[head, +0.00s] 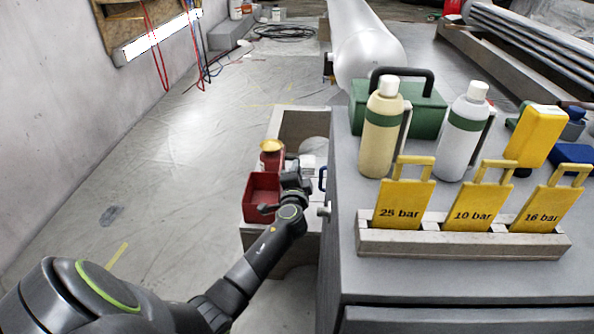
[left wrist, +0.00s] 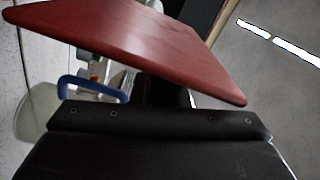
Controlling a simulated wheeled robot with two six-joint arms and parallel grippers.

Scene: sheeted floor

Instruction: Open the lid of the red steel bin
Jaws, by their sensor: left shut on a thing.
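The red steel bin (head: 262,188) stands low to the left of the grey cabinet, and its red inner walls show from above. My left gripper (head: 290,190) is at the bin's right side, shut. In the left wrist view a flat red panel (left wrist: 150,45), which looks like the bin's lid, stands tilted right in front of my gripper. The fingertips and the exact grip on the edge are hidden. My right gripper is not in view.
A red can with a gold top (head: 271,152) stands just behind the bin. Bottles and yellow tags (head: 405,195) stand on the cabinet.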

